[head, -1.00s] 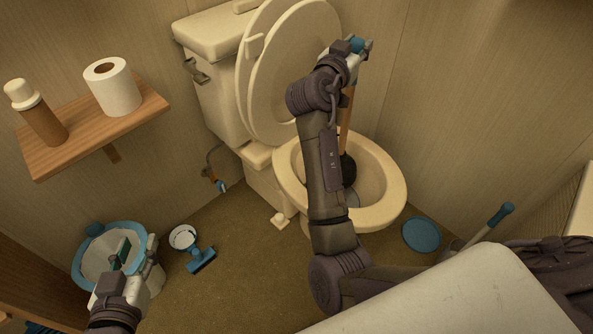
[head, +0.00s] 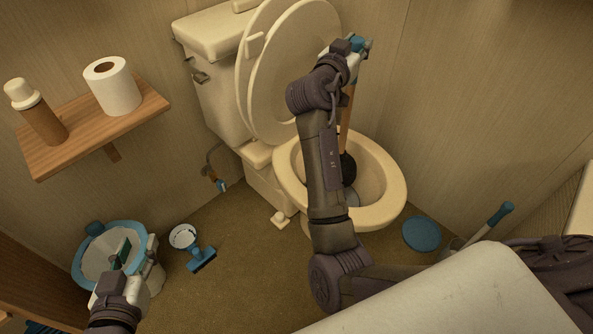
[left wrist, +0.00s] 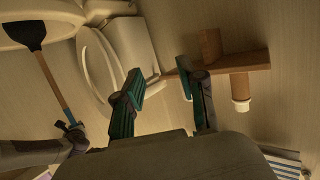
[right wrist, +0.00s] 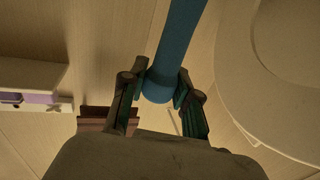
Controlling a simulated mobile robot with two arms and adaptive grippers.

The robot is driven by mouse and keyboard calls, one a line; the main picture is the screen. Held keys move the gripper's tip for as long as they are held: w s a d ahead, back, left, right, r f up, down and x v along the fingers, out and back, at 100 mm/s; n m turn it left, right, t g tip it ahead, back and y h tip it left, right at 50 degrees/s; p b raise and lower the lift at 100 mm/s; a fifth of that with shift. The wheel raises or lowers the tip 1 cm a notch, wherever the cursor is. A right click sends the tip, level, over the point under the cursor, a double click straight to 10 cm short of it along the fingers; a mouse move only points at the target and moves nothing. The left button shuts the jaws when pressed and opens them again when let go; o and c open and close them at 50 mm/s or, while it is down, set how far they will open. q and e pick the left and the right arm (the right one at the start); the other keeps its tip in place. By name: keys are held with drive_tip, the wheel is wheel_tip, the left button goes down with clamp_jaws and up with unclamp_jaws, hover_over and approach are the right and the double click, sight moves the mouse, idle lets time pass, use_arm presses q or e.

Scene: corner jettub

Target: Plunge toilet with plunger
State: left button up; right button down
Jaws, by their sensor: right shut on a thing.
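The plunger has a wooden shaft (head: 346,118), a black cup (head: 348,168) and a blue handle end (right wrist: 178,45). It stands nearly upright, with its cup inside the bowl of the cream toilet (head: 392,190), whose lid and seat are raised. My right gripper (head: 354,50) is shut on the blue handle end above the bowl; the right wrist view shows its fingers (right wrist: 162,85) on either side of it. My right arm hides part of the bowl. My left gripper (head: 136,262) is open and empty near the bin; its fingers are apart in the left wrist view (left wrist: 160,84).
A blue-rimmed bin (head: 82,276) is at the lower left, beside a blue and white brush-like item (head: 196,250) on the floor. A wooden shelf (head: 75,150) holds a paper roll (head: 113,90) and a bottle (head: 42,118). A blue disc (head: 421,234) lies right of the toilet.

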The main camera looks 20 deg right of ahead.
drive_tip(key=shift+r, duration=0.15)
